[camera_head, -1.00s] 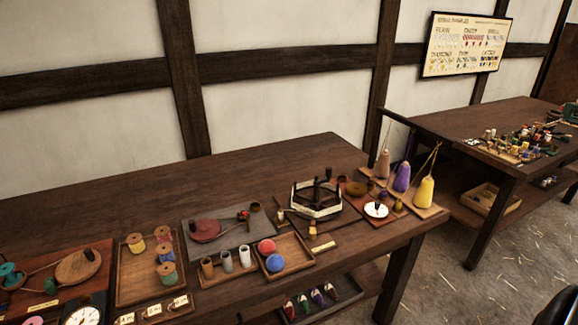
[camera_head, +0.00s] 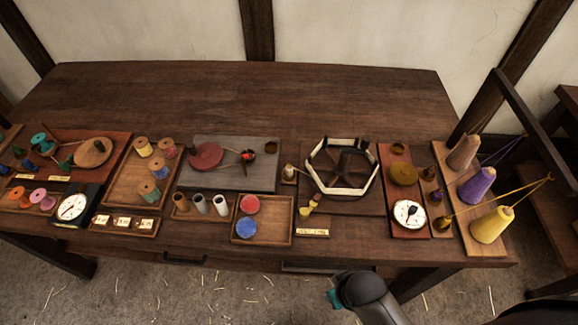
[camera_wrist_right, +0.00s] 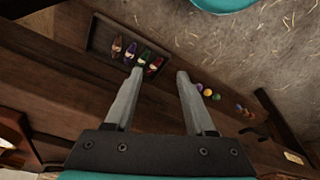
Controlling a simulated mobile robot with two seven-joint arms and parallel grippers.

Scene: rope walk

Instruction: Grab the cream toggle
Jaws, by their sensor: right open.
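I cannot pick out the cream toggle for certain. A small pale upright piece (camera_head: 289,172) stands left of the hexagonal cream-and-black reel (camera_head: 372,186) in the head view; I cannot tell whether it is the toggle. In the right wrist view, several small coloured pieces with pale bands (camera_wrist_right: 131,51) lie in a dark tray (camera_wrist_right: 98,40). My right gripper (camera_wrist_right: 160,73) is open with nothing between its fingers. Part of my right arm shows at the bottom of the head view, in front of the table. My left gripper is not in view.
The workbench (camera_head: 230,95) has a clear back half. Its front half is crowded with a spool tray (camera_head: 121,187), a tray of red and blue discs (camera_head: 276,228), a white dial (camera_head: 408,213) and yarn cones (camera_head: 490,224). The straw-strewn floor (camera_head: 230,300) in front looks open.

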